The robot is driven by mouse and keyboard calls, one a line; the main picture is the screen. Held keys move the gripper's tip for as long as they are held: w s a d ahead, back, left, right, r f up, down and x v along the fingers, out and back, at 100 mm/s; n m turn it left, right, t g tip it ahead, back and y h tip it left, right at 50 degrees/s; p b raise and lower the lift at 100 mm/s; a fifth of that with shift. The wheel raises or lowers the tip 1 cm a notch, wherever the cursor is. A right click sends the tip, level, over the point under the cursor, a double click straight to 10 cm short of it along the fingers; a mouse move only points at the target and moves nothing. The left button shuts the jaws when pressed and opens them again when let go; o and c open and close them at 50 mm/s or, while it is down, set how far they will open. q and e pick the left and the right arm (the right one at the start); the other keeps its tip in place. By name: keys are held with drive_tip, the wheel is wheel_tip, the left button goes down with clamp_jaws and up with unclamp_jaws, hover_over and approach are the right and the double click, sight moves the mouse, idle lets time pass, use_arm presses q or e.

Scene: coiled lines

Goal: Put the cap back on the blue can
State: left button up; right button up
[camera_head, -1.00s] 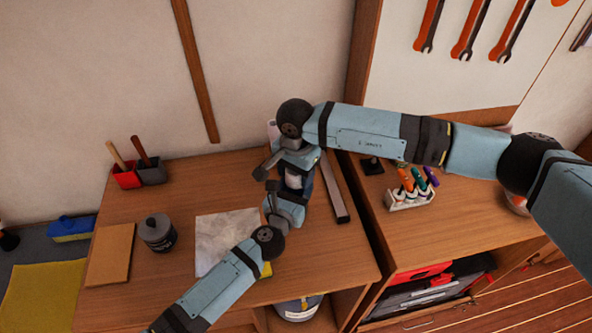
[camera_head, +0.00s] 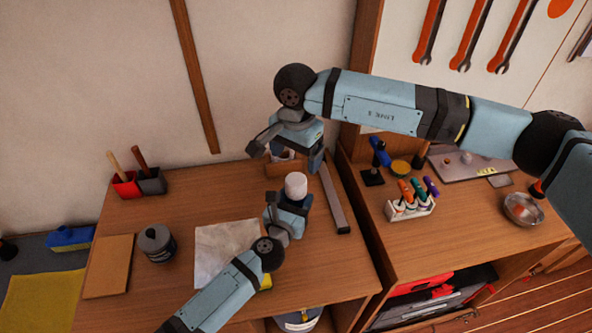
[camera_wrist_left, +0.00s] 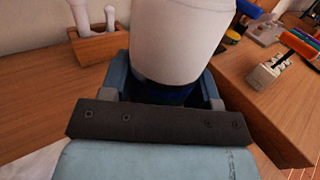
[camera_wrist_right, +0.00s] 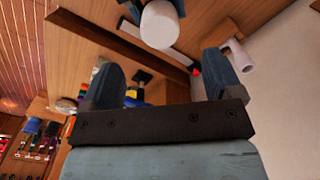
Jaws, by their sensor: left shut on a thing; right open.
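The blue can (camera_wrist_left: 165,93) is held in my left gripper (camera_head: 288,207), whose fingers are shut on its lower, blue part. The white cap (camera_head: 296,185) sits on top of the can, upright, and fills the upper middle of the left wrist view (camera_wrist_left: 178,40). How firmly it is seated cannot be told. My right gripper (camera_head: 297,157) is open and empty, behind and above the cap and apart from it. In the right wrist view the cap (camera_wrist_right: 160,25) lies beyond the two spread fingers.
A wooden box (camera_head: 285,168) with white items stands behind the can. A long grey bar (camera_head: 335,200) lies to the right. A grey lidded jar (camera_head: 157,245) and a pale sheet (camera_head: 226,240) are on the left. A marker rack (camera_head: 410,203) stands on the right bench.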

wheel_tip(320, 180, up, 2)
drive_tip(key=shift+r, duration=0.15)
use_arm(q)
drive_tip(key=o, duration=1.4)
use_arm(e)
drive_tip(key=shift+f+b, duration=0.7)
use_arm(q)
drive_tip(key=v, duration=1.4)
drive_tip(key=shift+w, duration=0.1)
drive_tip(key=shift+f, duration=0.1)
use_arm(e)
drive_tip(key=shift+s, duration=0.1)
